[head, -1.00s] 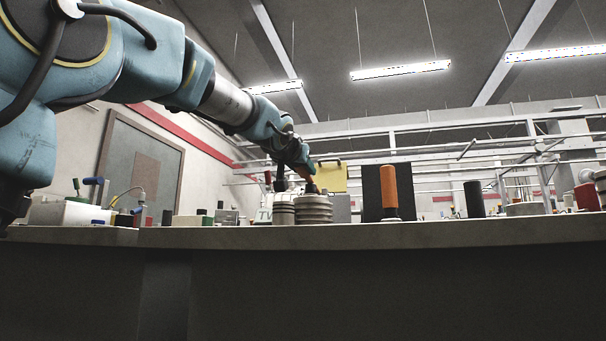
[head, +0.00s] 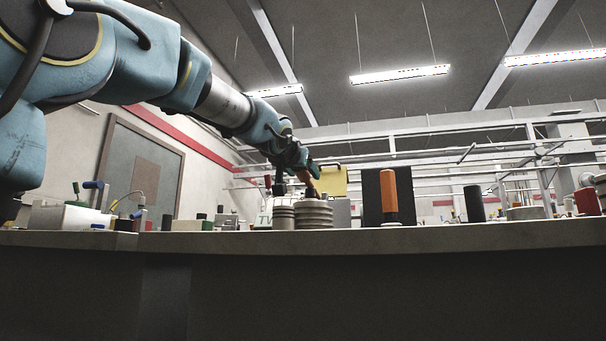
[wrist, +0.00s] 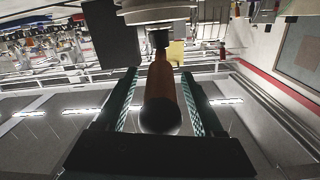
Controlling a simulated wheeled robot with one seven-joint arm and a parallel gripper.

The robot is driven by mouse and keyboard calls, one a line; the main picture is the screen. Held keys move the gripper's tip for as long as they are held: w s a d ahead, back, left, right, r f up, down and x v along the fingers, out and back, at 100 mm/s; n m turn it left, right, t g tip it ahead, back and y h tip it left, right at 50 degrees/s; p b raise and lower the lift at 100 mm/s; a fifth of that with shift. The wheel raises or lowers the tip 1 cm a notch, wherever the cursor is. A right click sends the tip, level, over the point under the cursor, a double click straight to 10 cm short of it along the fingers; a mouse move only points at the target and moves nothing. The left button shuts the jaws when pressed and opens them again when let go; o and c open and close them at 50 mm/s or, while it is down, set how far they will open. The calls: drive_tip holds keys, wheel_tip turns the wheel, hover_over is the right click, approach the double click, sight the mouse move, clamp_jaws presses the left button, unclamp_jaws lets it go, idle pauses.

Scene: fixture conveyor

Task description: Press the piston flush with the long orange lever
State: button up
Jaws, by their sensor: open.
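A long orange lever (wrist: 162,85) with a dark rounded end lies between my fingers in the wrist view. Its far end meets a dark joint on a pale round body (wrist: 158,12). My gripper (wrist: 160,75) is open, with one finger on each side of the lever and gaps visible. In the head view my gripper (head: 304,168) is above a ribbed grey round body (head: 313,213), and the lever (head: 312,188) shows small and tilted beneath it. I cannot make out the piston or how far it stands out.
A thick upright orange handle (head: 389,195) stands right of the ribbed body, before a dark panel (head: 372,190). A smaller ribbed cylinder (head: 283,216) is close on the left. A black cylinder (head: 474,203) stands farther right. The bench's front edge (head: 300,240) runs across the view.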

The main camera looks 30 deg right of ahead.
drive_tip(key=p+v, duration=0.1)
drive_tip(key=v, duration=0.9)
